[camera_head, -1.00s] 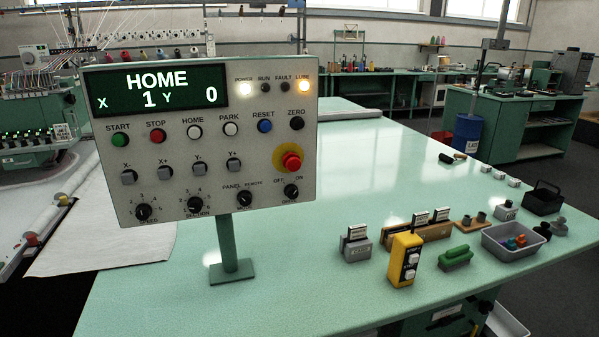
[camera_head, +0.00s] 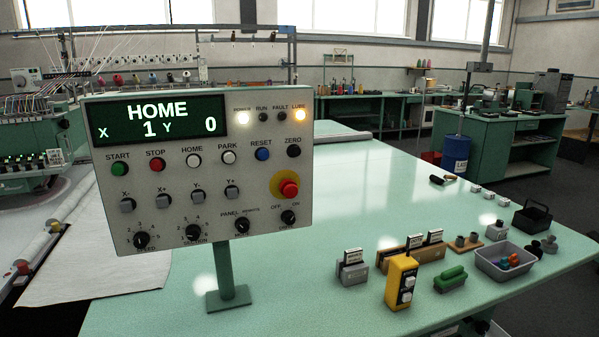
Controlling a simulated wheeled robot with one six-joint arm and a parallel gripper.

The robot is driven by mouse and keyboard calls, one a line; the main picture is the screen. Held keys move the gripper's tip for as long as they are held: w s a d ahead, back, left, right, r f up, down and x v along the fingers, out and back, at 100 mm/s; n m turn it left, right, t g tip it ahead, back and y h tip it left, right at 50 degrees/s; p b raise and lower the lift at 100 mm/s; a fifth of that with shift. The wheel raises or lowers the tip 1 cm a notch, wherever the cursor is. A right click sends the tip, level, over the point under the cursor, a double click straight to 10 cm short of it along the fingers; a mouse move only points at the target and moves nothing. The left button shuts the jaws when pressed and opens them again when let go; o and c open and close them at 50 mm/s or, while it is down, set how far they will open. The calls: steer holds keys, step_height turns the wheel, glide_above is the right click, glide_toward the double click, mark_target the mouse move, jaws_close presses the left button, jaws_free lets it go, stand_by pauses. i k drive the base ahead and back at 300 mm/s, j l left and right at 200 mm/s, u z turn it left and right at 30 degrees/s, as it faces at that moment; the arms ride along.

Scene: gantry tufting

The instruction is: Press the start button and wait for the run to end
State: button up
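The control panel (camera_head: 170,240) stands on a green post at the left of the table. Its green START button (camera_head: 118,169) is at the upper left of the button rows, beside the red STOP button (camera_head: 157,165). The display (camera_head: 158,120) reads HOME, X 1, Y 0. The POWER lamp (camera_head: 243,118) glows white and the LUBE lamp (camera_head: 299,117) glows amber. The RUN lamp (camera_head: 262,117) and FAULT lamp (camera_head: 281,117) are dark. My gripper is not in view.
The tufting machine (camera_head: 28,150) with threads is behind left.

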mark_target(117, 168)
steer(key=u, duration=1.4)
